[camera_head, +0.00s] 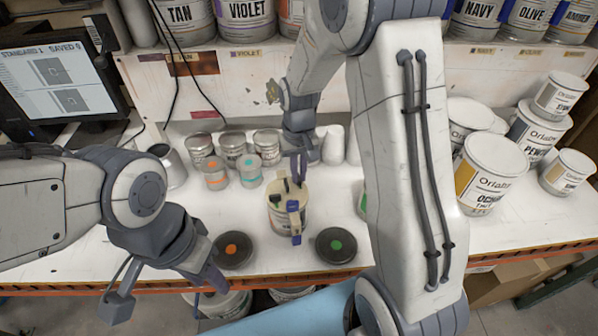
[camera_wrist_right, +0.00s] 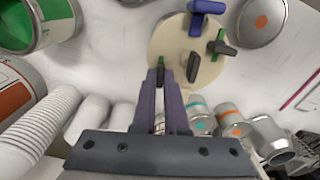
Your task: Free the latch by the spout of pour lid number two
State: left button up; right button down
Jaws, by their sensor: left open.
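A cream pour lid (camera_head: 284,190) sits on a can (camera_head: 290,217) at the middle of the table; no number is readable. In the right wrist view the lid (camera_wrist_right: 175,40) carries a blue part (camera_wrist_right: 207,7) at its edge and dark latches with green, including one at the side (camera_wrist_right: 222,44) and another nearby (camera_wrist_right: 193,68). My right gripper (camera_head: 298,178) reaches down to the lid's far edge. Its fingertips (camera_wrist_right: 161,75) are close together around a small dark and green latch; whether they grip it is unclear. My left gripper (camera_head: 165,289) is open and empty, front left of the can.
Round dark discs with an orange dot (camera_head: 232,250) and a green dot (camera_head: 336,246) flank the can in front. Several small tins (camera_head: 233,145) stand behind left. Large white cans (camera_head: 490,172) crowd the right. A monitor (camera_head: 55,75) stands at left.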

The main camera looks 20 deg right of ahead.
jog(key=shift+n, duration=0.7)
jog(key=n, duration=0.2)
jog(key=shift+n, duration=0.4)
jog(key=n, duration=0.4)
jog(key=shift+n, duration=0.3)
jog(key=n, duration=0.4)
jog(key=shift+n, duration=2)
jog(key=c, duration=0.9)
grip_release()
jog(key=shift+c, duration=0.2)
